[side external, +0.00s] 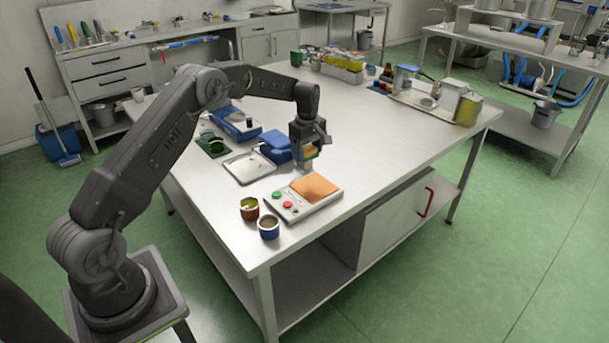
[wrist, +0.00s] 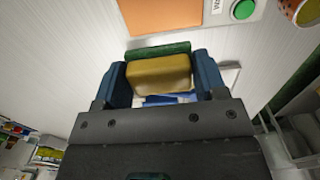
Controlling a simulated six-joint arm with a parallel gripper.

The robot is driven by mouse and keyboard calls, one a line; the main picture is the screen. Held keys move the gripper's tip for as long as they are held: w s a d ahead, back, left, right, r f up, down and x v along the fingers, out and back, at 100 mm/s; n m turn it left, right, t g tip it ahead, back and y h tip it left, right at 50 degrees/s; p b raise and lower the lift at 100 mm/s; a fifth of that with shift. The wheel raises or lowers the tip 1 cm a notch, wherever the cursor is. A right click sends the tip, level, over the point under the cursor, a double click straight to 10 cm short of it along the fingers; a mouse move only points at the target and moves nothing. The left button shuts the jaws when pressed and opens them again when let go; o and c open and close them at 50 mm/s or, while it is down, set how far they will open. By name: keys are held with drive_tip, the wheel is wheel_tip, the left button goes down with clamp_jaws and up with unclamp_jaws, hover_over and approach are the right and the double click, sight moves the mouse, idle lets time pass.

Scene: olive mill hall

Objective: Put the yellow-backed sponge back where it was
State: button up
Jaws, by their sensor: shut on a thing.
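My gripper (side external: 305,160) is shut on the yellow-backed sponge (wrist: 158,76), which has a yellow body and a green layer along one side. The sponge sits between the two blue fingers in the wrist view, and a small yellow part of it shows in the side view (side external: 310,152). The gripper hangs over the table, between the blue box and the panel with the orange pad; its exact height over the table is hard to tell. A shallow metal tray (side external: 246,169) lies left of it, looking empty in the side view.
The panel with an orange pad (side external: 315,187) and red and green buttons lies in front. Two small cups (side external: 249,208) stand by the near edge. A blue box (side external: 276,149) and a dark green item (side external: 212,147) are left. The table's middle right (side external: 390,140) is clear.

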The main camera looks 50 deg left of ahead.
wheel_tip(320, 180, up, 5)
drive_tip(key=shift+r, duration=0.1)
drive_tip(key=s+a, duration=0.7)
drive_tip(key=s, duration=0.5)
drive_tip(key=s+a, duration=0.7)
drive_tip(key=s, duration=0.5)
hover_over(258, 190)
wheel_tip(258, 190, down, 12)
drive_tip(key=shift+f, duration=1.95)
drive_tip(key=shift+f, duration=0.15)
drive_tip(key=o, duration=0.9)
drive_tip(key=shift+c, duration=0.2)
